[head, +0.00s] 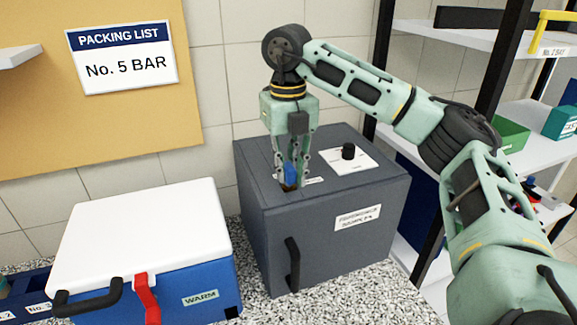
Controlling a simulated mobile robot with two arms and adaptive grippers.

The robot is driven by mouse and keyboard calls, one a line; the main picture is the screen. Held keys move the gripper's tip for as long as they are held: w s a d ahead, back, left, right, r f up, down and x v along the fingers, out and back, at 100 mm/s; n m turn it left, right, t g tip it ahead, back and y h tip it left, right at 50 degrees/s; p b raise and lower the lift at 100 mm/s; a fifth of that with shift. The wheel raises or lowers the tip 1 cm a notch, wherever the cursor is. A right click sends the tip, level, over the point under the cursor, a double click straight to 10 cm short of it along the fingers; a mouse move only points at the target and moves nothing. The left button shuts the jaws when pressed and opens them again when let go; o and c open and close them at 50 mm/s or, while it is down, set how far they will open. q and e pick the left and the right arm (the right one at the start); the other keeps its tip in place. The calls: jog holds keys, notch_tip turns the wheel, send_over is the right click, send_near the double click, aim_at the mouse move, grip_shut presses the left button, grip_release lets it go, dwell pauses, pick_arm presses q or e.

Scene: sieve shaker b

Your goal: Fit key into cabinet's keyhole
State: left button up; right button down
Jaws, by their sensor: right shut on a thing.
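The dark grey cabinet (270,245) stands on the speckled counter, with a black handle on its front and a white plate with a black knob on its top. My right gripper (290,186) points straight down over the left part of the cabinet's top. It is shut on the key (291,174), whose blue part shows between the fingers. The key's lower end is at or just above the cabinet's top. The keyhole is hidden by the gripper, so I cannot tell whether the key is in it. My left gripper is not in view.
A blue cool box (200,270) with a white lid and red latch stands left of the cabinet. A shelf rack with black posts (497,60) stands at the right, holding a green bin (511,134). A packing list sign (122,56) hangs on the board behind.

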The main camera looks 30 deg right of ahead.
aim_at(288, 166)
jog(key=shift+f, duration=0.3)
jog(key=c, duration=1.6)
grip_release()
jog(key=shift+r, duration=0.1)
notch_tip(288, 166, up, 12)
